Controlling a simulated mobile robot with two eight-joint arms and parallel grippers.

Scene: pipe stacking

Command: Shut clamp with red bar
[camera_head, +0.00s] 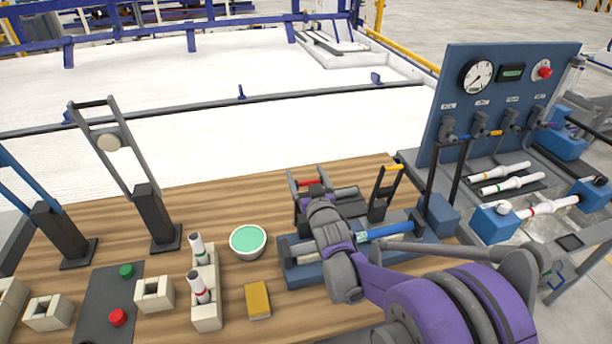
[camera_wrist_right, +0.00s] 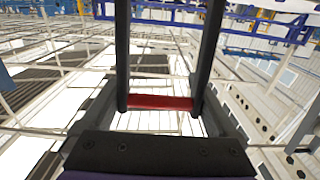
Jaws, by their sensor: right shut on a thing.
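The clamp with the red bar (camera_head: 308,183) stands at the left part of a blue fixture (camera_head: 290,272) on the wooden table. Its bar shows raised above the fixture, between two dark side arms. In the right wrist view the red bar (camera_wrist_right: 160,102) spans the two dark arms, right in front of the gripper. My right gripper (camera_head: 318,190) is shut on the red bar; my wrist and forearm hide much of the clamp and fixture below. A second clamp with a yellow bar (camera_head: 394,168) stands upright to the right. A blue-and-white pipe (camera_head: 388,232) lies along the fixture. My left gripper is not in view.
A green-filled bowl (camera_head: 248,241), a yellow sponge (camera_head: 257,300) and a cream holder with pipes (camera_head: 206,312) stand left of the fixture. A blue gauge panel (camera_head: 505,90) rises at the right. Tall levers (camera_head: 150,205) stand at the left.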

